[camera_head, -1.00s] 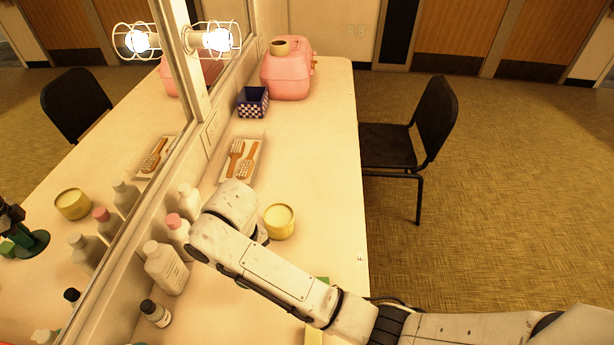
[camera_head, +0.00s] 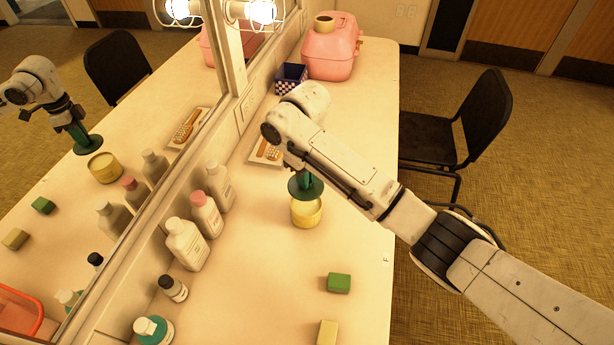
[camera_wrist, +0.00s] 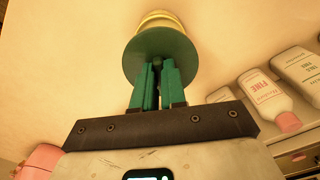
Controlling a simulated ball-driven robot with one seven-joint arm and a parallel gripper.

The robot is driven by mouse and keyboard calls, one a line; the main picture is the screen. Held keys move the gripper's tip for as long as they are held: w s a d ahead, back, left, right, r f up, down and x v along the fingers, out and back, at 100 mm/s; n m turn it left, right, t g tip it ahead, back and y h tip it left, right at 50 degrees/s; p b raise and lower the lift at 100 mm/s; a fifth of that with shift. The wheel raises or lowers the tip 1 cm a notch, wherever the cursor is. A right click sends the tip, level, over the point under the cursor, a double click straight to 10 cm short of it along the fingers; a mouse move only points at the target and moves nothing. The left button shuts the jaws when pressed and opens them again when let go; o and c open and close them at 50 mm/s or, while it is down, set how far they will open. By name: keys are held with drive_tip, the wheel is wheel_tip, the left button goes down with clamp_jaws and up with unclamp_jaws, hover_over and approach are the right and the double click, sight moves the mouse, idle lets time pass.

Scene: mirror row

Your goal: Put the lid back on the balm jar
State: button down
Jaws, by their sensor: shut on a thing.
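The balm jar (camera_head: 306,213) is a round pale-yellow pot standing on the counter, its top partly hidden by the lid. The lid (camera_head: 306,188) is a dark green disc, held roughly level just above the jar, towards its far side. My gripper (camera_head: 302,174) is shut on the lid from above, partly hidden by my wrist. In the wrist view my green fingers (camera_wrist: 160,82) meet at the middle of the lid (camera_wrist: 160,50), and the jar's yellow edge (camera_wrist: 162,19) shows beyond it. The mirror reflection shows a small gap between lid and jar.
Several bottles (camera_head: 187,245) line the mirror at left. A brush tray (camera_head: 258,153), a checkered box (camera_head: 291,77) and a pink case (camera_head: 331,50) lie farther back. A green block (camera_head: 339,282) and a yellow block (camera_head: 327,333) are nearer. Counter right of the jar is clear.

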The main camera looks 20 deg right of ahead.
drive_tip(key=shift+f+b, duration=2.05)
drive_tip(key=shift+b, duration=0.05)
drive_tip(key=shift+f, duration=1)
drive_tip(key=shift+s+r+p, duration=0.1)
drive_tip(key=shift+p, duration=0.45)
drive_tip(key=shift+f+p, duration=0.25)
drive_tip(key=shift+p, duration=0.3)
idle(0.6)
drive_tip(key=c, duration=0.6)
unclamp_jaws()
drive_tip(key=shift+r, duration=0.1)
